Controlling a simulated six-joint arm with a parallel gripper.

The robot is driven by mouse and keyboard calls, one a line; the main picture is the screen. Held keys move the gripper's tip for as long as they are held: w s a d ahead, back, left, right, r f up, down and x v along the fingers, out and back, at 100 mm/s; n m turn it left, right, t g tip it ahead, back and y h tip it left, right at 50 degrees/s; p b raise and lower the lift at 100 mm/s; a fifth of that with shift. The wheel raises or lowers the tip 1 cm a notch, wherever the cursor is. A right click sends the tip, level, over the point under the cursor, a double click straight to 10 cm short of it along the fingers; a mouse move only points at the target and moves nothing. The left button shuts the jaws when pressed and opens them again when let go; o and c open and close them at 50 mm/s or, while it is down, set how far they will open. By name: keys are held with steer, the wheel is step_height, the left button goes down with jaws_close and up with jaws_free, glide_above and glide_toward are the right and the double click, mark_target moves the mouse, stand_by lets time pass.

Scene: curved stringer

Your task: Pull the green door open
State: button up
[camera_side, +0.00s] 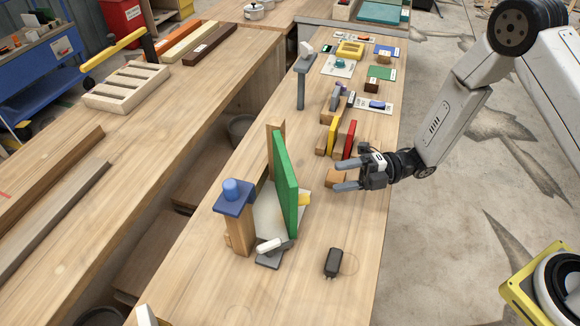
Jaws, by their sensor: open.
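The green door (286,185) is a tall upright panel on a pale base plate (268,215) near the front of the narrow wooden bench. A wooden post (277,150) stands at its far edge. A small yellow part (304,199) sticks out low on its right side; I cannot tell if it is the handle.
A wooden post with a blue cap (233,195) stands left of the door. A grey-white clamp-like piece (270,250) lies at its near end, and a black adapter (333,262) lies front right. Yellow (333,135) and red (349,139) panels stand behind my gripper. The front bench top is mostly clear.

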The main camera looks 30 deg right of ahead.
steer(key=n, duration=1)
glide_toward(309, 198)
steer(key=shift+w+a, duration=0.6)
steer(key=shift+a, duration=0.45)
steer(key=shift+f, duration=0.5)
steer(key=shift+a, duration=0.15)
steer(key=shift+x, duration=3.75)
steer(key=shift+w, duration=0.1)
jaws_close()
